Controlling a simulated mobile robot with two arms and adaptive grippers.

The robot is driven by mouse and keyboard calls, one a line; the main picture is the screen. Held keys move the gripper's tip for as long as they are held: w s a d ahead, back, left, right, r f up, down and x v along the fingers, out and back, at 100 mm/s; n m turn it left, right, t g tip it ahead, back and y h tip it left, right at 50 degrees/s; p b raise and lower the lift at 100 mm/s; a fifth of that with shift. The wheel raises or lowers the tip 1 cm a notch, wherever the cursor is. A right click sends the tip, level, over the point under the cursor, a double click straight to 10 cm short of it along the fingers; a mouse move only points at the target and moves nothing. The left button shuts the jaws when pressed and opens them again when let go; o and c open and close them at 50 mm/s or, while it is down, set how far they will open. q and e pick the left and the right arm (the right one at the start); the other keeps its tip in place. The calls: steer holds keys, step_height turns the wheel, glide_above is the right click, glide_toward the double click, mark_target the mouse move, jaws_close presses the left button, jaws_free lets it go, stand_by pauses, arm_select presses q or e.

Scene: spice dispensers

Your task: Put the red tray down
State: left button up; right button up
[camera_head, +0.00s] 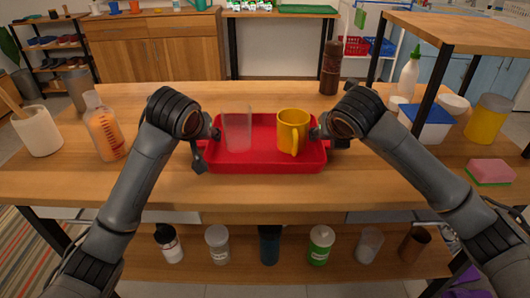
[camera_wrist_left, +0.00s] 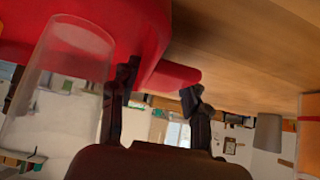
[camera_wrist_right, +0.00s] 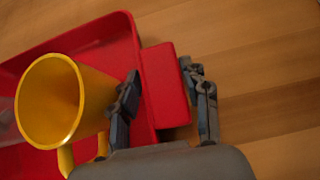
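The red tray (camera_head: 265,164) is level over the middle of the wooden table; I cannot tell whether its underside touches the table. A clear cup (camera_head: 238,130) stands at its left and a yellow mug (camera_head: 292,127) at its right. My left gripper (camera_head: 207,143) has its fingers on both sides of the tray's left end, beside the clear cup, also seen in the left wrist view (camera_wrist_left: 160,85). My right gripper (camera_head: 328,138) has its fingers on both sides of the tray's right end handle, which shows in the right wrist view (camera_wrist_right: 165,88). Both appear closed on it.
The table (camera_head: 70,178) holds an orange-labelled bottle (camera_head: 104,130) and a white utensil pot (camera_head: 38,132) at left. A brown pepper mill (camera_head: 331,68) stands behind the tray. A blue-white box (camera_head: 427,122) and pink sponge (camera_head: 489,172) are right. Several jars stand on the lower shelf.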

arm_select(q)
steer(key=shift+o, duration=1.3)
steer(key=shift+r, duration=0.15)
arm_select(e)
steer(key=shift+o, duration=1.4)
steer(key=shift+r, duration=0.15)
step_height(320, 180, up, 31)
steer(key=p, duration=3.1)
arm_select(q)
step_height(320, 180, up, 31)
arm_select(e)
steer(key=v, duration=1.1)
steer(key=shift+s, duration=0.35)
